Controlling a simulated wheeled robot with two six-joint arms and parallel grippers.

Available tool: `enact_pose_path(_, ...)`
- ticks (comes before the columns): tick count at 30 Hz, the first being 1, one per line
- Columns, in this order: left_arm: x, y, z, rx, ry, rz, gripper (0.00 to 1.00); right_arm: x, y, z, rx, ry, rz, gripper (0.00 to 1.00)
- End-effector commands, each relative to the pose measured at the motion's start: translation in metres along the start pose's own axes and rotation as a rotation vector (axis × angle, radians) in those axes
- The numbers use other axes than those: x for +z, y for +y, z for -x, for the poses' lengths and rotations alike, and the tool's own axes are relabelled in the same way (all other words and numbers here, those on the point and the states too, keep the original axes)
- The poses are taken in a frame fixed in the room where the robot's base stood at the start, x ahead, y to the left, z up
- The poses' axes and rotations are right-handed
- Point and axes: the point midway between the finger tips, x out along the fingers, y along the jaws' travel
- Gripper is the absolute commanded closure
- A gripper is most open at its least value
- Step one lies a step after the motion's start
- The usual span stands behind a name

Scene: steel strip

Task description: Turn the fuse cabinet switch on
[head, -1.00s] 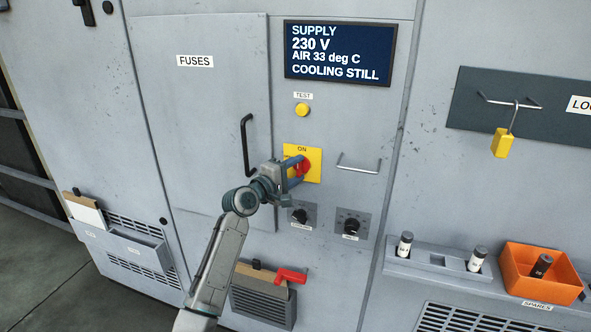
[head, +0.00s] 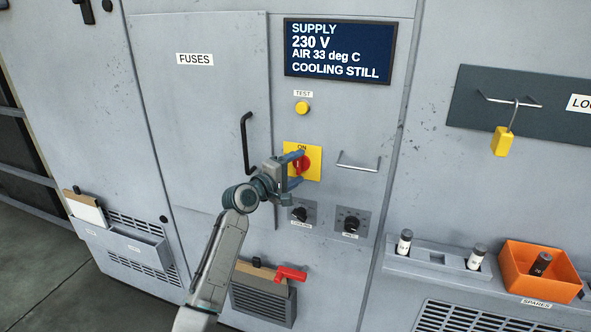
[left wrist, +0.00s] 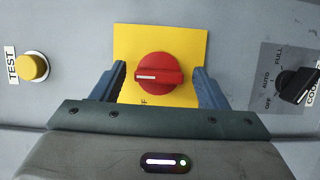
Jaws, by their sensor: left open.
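The red rotary switch (head: 303,164) sits on a yellow plate (head: 316,174) marked ON at its top, right of the FUSES door. In the left wrist view, turned sideways, the red knob (left wrist: 160,75) shows its white mark pointing left, toward the TEST button side, which is the ON side. Part of an "F" shows below the knob. My left gripper (head: 294,170) is open at the switch, one finger above and one below the knob. Gaps show between fingers and knob in the left wrist view. My right gripper is not in view.
A yellow TEST button (head: 302,108) is above and the black cooling knob (head: 299,214) below. A door handle (head: 247,143) stands left, a metal bar handle (head: 358,165) right. A display (head: 340,51) reads SUPPLY 230 V, COOLING STILL. An orange spares bin (head: 541,270) is lower right.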

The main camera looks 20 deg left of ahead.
Motion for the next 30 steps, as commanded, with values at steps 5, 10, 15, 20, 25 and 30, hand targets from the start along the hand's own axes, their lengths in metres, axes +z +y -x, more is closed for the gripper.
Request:
enact_pose_path(5, 0.0, -0.002, 0.009, 0.001, 0.0, -0.001, 0.33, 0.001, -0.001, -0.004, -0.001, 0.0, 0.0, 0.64)
enact_pose_path(10, -0.001, -0.004, 0.038, 0.0, 0.002, -0.005, 0.33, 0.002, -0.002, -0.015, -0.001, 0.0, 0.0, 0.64)
enact_pose_path(15, -0.001, -0.004, 0.074, -0.002, 0.002, -0.006, 0.33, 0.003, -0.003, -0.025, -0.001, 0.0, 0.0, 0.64)
enact_pose_path(20, -0.001, -0.003, 0.097, -0.001, 0.001, -0.003, 0.33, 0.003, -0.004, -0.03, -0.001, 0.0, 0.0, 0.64)
enact_pose_path(25, 0.0, -0.001, 0.107, 0.0, 0.0, -0.001, 0.33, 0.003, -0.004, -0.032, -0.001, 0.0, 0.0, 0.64)
enact_pose_path(30, 0.0, 0.0, 0.108, 0.0, 0.0, 0.0, 0.33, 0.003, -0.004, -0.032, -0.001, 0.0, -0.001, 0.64)
